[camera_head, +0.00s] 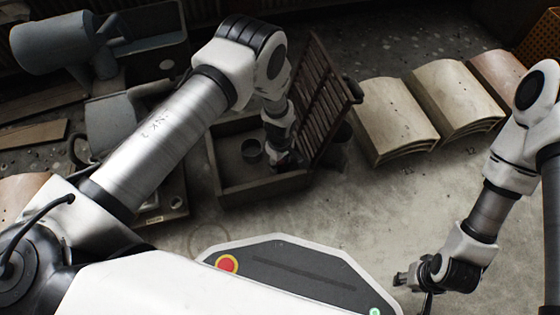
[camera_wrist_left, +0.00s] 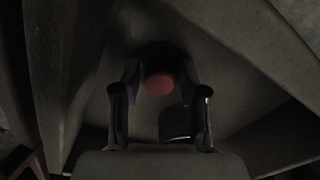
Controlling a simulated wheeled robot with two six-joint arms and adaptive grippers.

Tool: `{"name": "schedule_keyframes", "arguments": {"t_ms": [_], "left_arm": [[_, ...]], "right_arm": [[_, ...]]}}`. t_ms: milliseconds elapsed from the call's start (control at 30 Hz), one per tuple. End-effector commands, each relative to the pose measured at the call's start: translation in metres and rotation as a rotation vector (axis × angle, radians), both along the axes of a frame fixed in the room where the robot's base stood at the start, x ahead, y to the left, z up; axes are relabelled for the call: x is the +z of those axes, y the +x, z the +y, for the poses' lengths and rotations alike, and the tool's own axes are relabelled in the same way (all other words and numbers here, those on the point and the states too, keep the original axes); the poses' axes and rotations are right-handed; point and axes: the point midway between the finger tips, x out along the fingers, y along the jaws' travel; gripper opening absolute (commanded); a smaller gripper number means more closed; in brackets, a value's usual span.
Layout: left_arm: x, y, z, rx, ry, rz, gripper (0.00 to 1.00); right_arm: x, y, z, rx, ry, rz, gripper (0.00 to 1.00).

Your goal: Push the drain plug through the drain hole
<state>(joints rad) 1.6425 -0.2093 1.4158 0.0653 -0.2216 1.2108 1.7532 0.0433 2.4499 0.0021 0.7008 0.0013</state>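A grey-brown open box-like basin (camera_head: 265,191) stands at the centre of the head view. My left gripper (camera_head: 283,160) reaches down into its right part. In the left wrist view a round reddish end (camera_wrist_left: 159,84), probably the drain plug, sits between the fingers of my left gripper (camera_wrist_left: 160,75), with a dark shape just beyond it. The fingers are on both sides of it; whether they touch it is too dark to tell. The drain hole cannot be made out. My right gripper (camera_head: 413,287) is at the lower right, away from the basin, its fingers apart and empty.
A dark slatted rack (camera_head: 325,95) leans at the basin's right side, close to my left wrist. Stacked curved tiles (camera_head: 395,112) lie to the right.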

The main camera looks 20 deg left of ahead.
Motion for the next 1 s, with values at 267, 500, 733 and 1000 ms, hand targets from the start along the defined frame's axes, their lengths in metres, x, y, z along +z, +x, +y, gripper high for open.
{"name": "schedule_keyframes", "arguments": {"t_ms": [267,500,733,1000], "left_arm": [[0.000,0.000,0.000,0.000,0.000,0.000,0.57],[0.000,0.000,0.000,0.000,0.000,0.000,0.72],[0.011,0.000,0.000,0.000,0.000,0.000,0.72],[0.076,0.001,0.000,0.000,0.001,-0.004,0.72]], "right_arm": [[0.000,0.000,0.000,0.000,0.000,0.000,0.40],[0.000,0.000,0.000,0.000,0.000,0.000,0.40],[0.000,0.000,0.000,0.000,0.000,0.000,0.40],[0.000,0.000,0.000,0.000,0.000,0.000,0.40]]}}
